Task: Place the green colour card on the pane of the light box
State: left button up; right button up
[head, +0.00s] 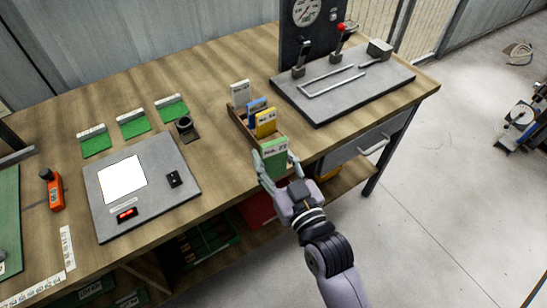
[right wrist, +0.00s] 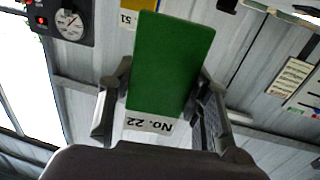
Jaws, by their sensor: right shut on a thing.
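The green colour card (head: 274,155), with a pale label strip reading "No. 22", is between the fingers of my right gripper (head: 277,164), which is shut on it. The card also shows in the right wrist view (right wrist: 170,62), its label upside down between the fingers (right wrist: 160,105). It stands at the front end of the wooden card rack (head: 237,124); whether its lower edge is clear of the rack is hidden. The light box (head: 153,207) lies flat to the left, its bright white pane (head: 122,180) empty. My left gripper is not in view.
The rack holds white (head: 240,91), blue (head: 257,107) and yellow (head: 266,122) cards. An orange device (head: 53,192) lies left. A grey plate with levers (head: 343,82) is at right. Bare wood separates rack and light box.

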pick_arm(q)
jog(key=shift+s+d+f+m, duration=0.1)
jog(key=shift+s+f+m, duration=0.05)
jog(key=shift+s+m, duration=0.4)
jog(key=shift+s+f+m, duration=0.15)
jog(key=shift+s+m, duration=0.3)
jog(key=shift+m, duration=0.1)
